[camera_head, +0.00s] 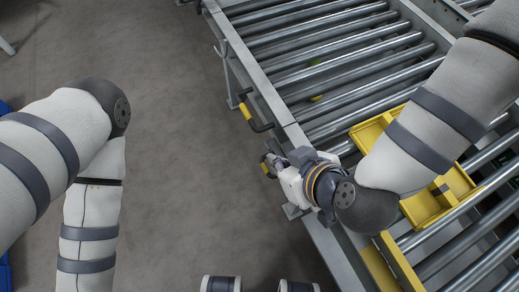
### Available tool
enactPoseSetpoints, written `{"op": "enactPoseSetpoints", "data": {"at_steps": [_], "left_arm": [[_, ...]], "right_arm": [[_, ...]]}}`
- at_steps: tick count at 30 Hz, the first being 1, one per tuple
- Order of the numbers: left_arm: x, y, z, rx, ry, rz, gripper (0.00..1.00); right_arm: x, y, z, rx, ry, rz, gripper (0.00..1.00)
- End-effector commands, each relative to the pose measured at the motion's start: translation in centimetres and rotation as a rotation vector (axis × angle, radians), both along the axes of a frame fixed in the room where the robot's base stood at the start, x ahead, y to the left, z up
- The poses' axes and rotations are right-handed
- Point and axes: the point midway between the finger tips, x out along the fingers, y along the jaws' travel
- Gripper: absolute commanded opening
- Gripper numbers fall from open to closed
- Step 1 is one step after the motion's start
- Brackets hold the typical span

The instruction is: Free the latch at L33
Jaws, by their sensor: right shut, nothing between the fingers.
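My right gripper (275,161) is at the left side rail of the roller conveyor, with its fingers pointing left. It is shut. A dark lever with a yellow grip (265,168) is right at its fingertips; I cannot tell whether they touch. Another dark lever with a yellow grip (247,111) sticks out from the same rail farther up, clear of the gripper. No L33 label is readable, so I cannot tell which lever is that latch. My left arm comes in at the left and runs down out of the picture; its gripper is not in view.
The roller conveyor (335,52) fills the upper right, with its metal side rail (240,52) along the left. A yellow tray (368,133) lies on the rollers, partly hidden behind my right arm. The grey floor (175,150) left of the rail is clear.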

Motion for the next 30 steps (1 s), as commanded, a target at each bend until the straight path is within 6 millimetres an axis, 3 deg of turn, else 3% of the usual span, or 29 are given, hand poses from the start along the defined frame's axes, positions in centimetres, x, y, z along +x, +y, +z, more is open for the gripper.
{"op": "enactPoseSetpoints", "data": {"at_steps": [3,13,24,30], "left_arm": [[-0.2,0.0,-0.5,0.0,0.008,-0.001,0.4],[-0.2,0.0,-0.4,-0.001,0.006,-0.001,0.4],[-0.8,0.0,-2.0,-0.001,0.028,-0.001,0.4],[-1.0,0.0,-2.5,0.0,0.034,0.0,0.4]], "right_arm": [[1.3,0.7,0.8,0.002,-0.055,0.018,0.0],[1.4,0.8,0.8,0.001,-0.057,0.019,0.0],[4.9,3.5,-4.4,0.002,-0.053,0.017,0.0],[6.3,4.5,-6.2,0.0,-0.053,0.019,0.0]]}}
